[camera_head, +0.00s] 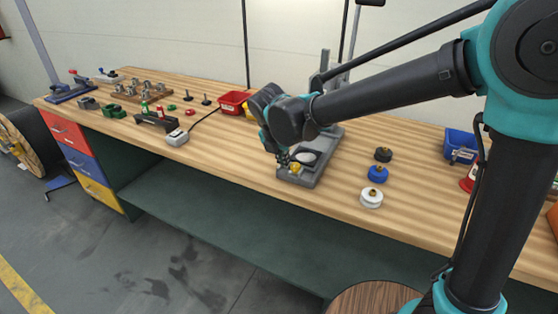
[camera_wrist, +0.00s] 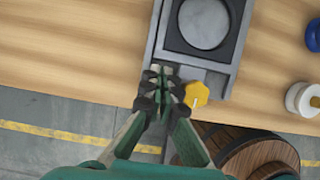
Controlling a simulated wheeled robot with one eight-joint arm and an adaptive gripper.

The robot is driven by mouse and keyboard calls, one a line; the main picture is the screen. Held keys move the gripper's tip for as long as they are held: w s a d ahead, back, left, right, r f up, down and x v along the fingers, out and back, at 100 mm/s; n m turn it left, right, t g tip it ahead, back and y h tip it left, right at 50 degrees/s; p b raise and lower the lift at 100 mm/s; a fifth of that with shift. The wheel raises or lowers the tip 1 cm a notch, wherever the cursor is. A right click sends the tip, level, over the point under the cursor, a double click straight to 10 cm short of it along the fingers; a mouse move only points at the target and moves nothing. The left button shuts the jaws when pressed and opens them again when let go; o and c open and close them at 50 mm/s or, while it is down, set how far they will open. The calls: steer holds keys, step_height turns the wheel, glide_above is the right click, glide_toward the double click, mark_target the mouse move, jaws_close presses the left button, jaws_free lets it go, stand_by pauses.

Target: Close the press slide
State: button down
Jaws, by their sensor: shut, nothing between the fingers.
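The press (camera_head: 334,133) stands on the workbench, its grey base reaching toward the bench's front edge. On the base, the slide carries a pale round plate (camera_head: 305,156), which also shows in the wrist view (camera_wrist: 204,22). A yellow knob (camera_head: 295,168) is at the slide's front end; in the wrist view the knob (camera_wrist: 195,94) is right of my fingertips. My gripper (camera_head: 283,158) is shut and empty at the front left of the press, and also shows in the wrist view (camera_wrist: 160,75). Whether the fingers touch the slide cannot be told. My arm hides part of the press.
Black, blue (camera_head: 377,173) and white (camera_head: 371,198) round pieces stand right of the press. A blue bin (camera_head: 461,144) is further right, a red bin (camera_head: 233,102) behind left. Several fixtures fill the bench's left end. A wooden reel (camera_wrist: 257,150) stands below the front edge.

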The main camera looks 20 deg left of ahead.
steer(key=shift+w, duration=0.8)
steer(key=w, duration=0.8)
steer(key=w+d, duration=0.1)
steer(key=w, duration=0.3)
steer(key=shift+w+r, duration=0.1)
